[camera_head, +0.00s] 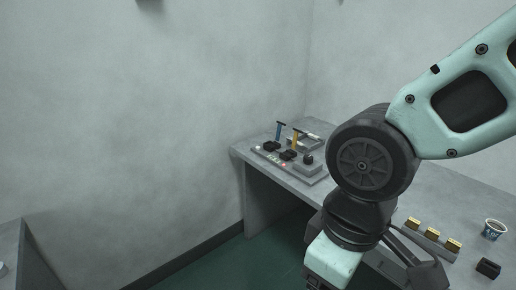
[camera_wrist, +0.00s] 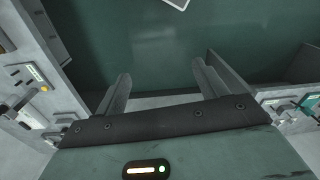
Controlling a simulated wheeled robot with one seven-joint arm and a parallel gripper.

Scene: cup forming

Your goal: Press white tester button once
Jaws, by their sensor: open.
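The grey table (camera_head: 262,172) runs along the wall. A holder with gold blocks (camera_head: 433,236), a paper cup (camera_head: 494,229) and a black block (camera_head: 487,268) are at the right. Another grey surface (camera_head: 10,245) is at far left. Green floor lies between.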

